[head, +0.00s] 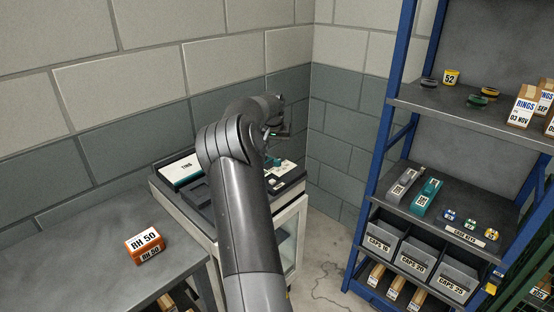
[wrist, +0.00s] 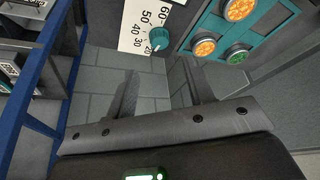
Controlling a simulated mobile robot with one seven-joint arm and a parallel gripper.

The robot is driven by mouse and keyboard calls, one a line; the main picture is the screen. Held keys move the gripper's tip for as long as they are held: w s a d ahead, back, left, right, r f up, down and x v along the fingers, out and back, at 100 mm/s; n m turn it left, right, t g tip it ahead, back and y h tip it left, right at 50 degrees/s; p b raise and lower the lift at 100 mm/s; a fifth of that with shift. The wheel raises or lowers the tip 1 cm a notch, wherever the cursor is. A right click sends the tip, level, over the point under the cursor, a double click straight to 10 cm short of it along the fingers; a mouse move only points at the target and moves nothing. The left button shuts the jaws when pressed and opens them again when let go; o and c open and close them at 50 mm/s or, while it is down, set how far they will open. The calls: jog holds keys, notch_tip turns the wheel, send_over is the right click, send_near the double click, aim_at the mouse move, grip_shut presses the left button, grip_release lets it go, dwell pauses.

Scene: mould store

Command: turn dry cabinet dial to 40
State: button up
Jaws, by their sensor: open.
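The dry cabinet (head: 291,232) is a pale unit with a glass front and dark top, partly hidden behind my arm. Its teal dial (wrist: 157,40) shows in the wrist view beside a white scale card (wrist: 136,28) with numbers from 20 to 60. I cannot tell which number the dial points to. Teal also shows by my gripper in the head view, partly covered. My gripper (wrist: 161,77) is open and empty in the wrist view. Its fingers are apart from the dial, which lies beyond the fingertips.
A blue-framed shelf (head: 385,120) with bins stands at right. Bare floor (head: 325,255) lies between cabinet and shelf.

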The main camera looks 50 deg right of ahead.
aim_at(277, 160)
jog(key=x, duration=0.8)
jog(key=shift+f, duration=0.3)
jog(key=shift+c, duration=0.5)
jog(key=c, duration=0.9)
